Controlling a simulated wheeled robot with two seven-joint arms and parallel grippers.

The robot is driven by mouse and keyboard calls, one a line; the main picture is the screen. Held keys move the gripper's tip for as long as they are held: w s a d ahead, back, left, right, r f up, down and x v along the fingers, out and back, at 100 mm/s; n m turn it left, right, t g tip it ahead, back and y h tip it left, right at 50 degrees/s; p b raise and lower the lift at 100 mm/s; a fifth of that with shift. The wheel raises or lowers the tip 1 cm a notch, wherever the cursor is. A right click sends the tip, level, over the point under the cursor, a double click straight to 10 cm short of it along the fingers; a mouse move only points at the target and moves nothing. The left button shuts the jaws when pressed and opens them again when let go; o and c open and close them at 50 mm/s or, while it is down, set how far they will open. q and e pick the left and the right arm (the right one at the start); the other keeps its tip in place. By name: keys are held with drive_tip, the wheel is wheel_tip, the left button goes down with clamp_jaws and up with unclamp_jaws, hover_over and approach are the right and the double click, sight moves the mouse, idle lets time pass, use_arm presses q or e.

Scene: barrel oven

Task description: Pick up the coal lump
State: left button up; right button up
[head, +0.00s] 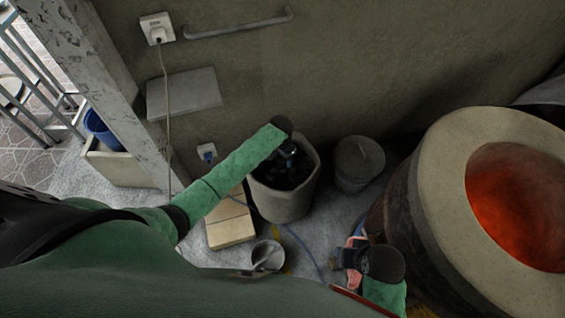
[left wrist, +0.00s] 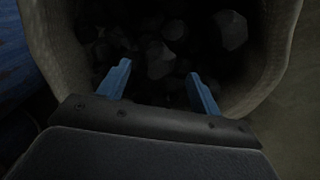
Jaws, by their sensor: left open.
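Dark coal lumps (left wrist: 232,30) lie inside a grey bin (head: 284,205) by the wall. I cannot tell which lump is the task's one. My left gripper (head: 288,152) reaches down into the bin's mouth. In the left wrist view, its two blue fingers (left wrist: 158,78) are apart, with nothing held between them. One lump (left wrist: 160,60) shows just beyond the gap between the fingertips, and others lie deeper in shadow. My right gripper (head: 342,258) is low at the front, left of the oven; its fingers are too small and dark to read.
A round barrel oven (head: 440,190) with a glowing red opening (head: 515,205) stands at the right. A lidded grey pot (head: 359,162) stands right of the bin. A metal scoop or pan (head: 267,256) and a pale block (head: 230,230) are on the floor. The wall is close behind the bin.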

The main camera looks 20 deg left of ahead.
use_arm(q)
drive_tip(key=shift+f, duration=1.4)
drive_tip(key=shift+s, duration=0.1)
drive_tip(key=c, duration=1.1)
